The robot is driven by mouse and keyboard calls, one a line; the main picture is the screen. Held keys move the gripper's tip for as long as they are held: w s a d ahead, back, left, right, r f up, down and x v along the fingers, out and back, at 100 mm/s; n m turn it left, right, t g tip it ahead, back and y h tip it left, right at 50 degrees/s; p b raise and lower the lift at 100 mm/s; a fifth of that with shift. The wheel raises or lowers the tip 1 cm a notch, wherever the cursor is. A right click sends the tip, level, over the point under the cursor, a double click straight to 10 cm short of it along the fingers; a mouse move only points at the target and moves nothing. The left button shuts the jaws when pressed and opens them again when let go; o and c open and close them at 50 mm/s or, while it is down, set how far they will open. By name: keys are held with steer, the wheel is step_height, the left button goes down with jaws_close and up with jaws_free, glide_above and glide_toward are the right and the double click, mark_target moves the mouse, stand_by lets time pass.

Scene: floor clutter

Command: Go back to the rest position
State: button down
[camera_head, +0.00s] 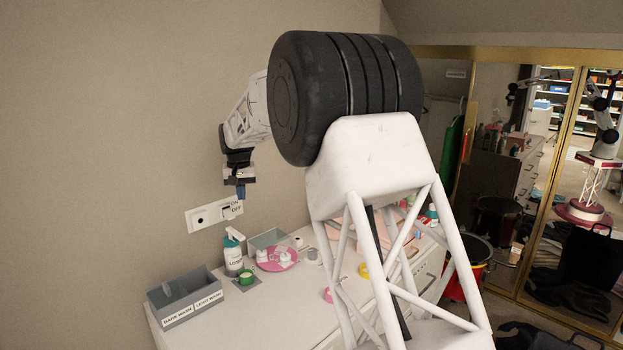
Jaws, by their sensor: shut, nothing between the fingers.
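My gripper (240,188) is at the left of the head view, in front of the beige wall and above the cabinet top. It points down and looks shut, with nothing seen between its blue-grey fingertips. It is close in the picture to a wall plate (214,214) with a socket and a switch marked OFF. My arm's large dark joint and white lattice link fill the middle of the view and hide part of the cabinet top.
On the white cabinet (235,318) stand a grey bin (187,301) with wash labels, a lotion pump bottle (233,255), a green-topped jar (246,277) and a pink tray (277,259). A red bin (457,289) stands right of the cabinet. Mirrored doors (545,170) are at right.

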steer(key=s+d+r+m+t, duration=0.1)
steer(key=s+d+r, duration=0.4)
steer(key=s+d, duration=0.85)
steer(key=s+d+r+m, duration=0.1)
steer(key=s+d+r, duration=0.4)
steer(key=s+d, duration=0.85)
steer(key=s+d+f, duration=0.3)
steer(key=s+d, duration=0.2)
steer(key=s, duration=0.5)
steer(key=s+d+f+t, duration=0.1)
steer(key=s+d+f, duration=0.2)
steer(key=s, duration=0.8)
steer(key=s+d+f+m, duration=0.1)
steer(key=s+d+f, duration=0.2)
steer(key=s+d, duration=0.3)
steer(key=s, duration=0.5)
steer(key=shift+d+f, duration=0.25)
steer(key=shift+d, duration=0.15)
steer(key=c, duration=1.8)
jaws_free()
steer(key=shift+c, duration=0.2)
